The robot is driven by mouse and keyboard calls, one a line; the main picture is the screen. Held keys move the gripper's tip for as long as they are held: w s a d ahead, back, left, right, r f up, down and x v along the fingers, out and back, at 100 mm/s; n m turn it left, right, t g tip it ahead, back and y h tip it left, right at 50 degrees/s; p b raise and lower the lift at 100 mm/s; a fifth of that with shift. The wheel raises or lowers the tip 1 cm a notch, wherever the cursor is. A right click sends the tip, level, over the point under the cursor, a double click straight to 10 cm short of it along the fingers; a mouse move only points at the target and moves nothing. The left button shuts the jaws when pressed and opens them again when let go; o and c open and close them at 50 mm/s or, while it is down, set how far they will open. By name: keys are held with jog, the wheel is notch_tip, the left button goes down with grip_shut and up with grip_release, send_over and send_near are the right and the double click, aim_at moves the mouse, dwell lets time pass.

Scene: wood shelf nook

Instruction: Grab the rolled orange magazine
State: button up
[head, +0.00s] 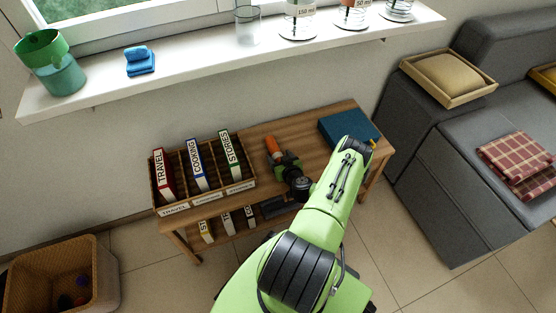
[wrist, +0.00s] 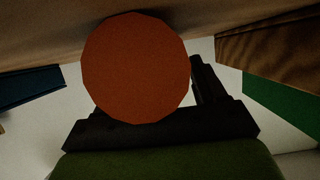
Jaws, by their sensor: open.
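The rolled orange magazine (head: 272,145) lies on the wooden table in the head view, toward the back. In the wrist view its round orange end (wrist: 136,68) fills the middle, very close to the camera. My gripper (head: 281,158) is open at the near end of the roll. In the wrist view a black finger (wrist: 205,85) stands to the right of the roll, and a black crosspiece (wrist: 160,137) lies below it. The left finger is hidden behind the roll. Whether the fingers touch the magazine cannot be told.
A divided wooden organizer (head: 202,200) with upright books labelled TRAVEL, COOKING and STORIES stands left on the wooden table (head: 290,127). A blue book (head: 340,122) lies right, near my arm. The window sill (head: 200,63) overhangs behind. A woven basket (head: 62,278) stands on the floor.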

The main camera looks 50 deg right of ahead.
jog(key=c, duration=1.1)
jog(key=shift+r, duration=0.15)
jog(key=shift+c, duration=0.2)
